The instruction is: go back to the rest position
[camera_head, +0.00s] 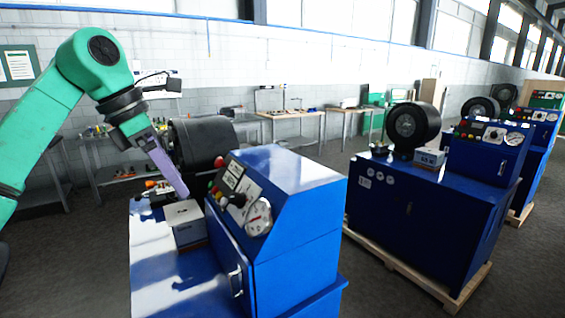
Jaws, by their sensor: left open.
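My left arm (92,62) comes in from the left, green with a black wrist. My left gripper (180,188) points down and to the right, its pale purple finger part ending just above a small grey box (184,222). The box has a light top and stands on the blue bench of the nearest crimper machine (285,200). The gap between the fingers is hard to see at this angle, and nothing shows held in them. My right gripper is not in view.
The near machine has a gauge (258,216), buttons and a black round crimping head (203,141) close behind my gripper. A second blue crimper (425,210) stands on a pallet to the right, with more beyond. Work tables (292,114) line the back wall. Dark floor is free between machines.

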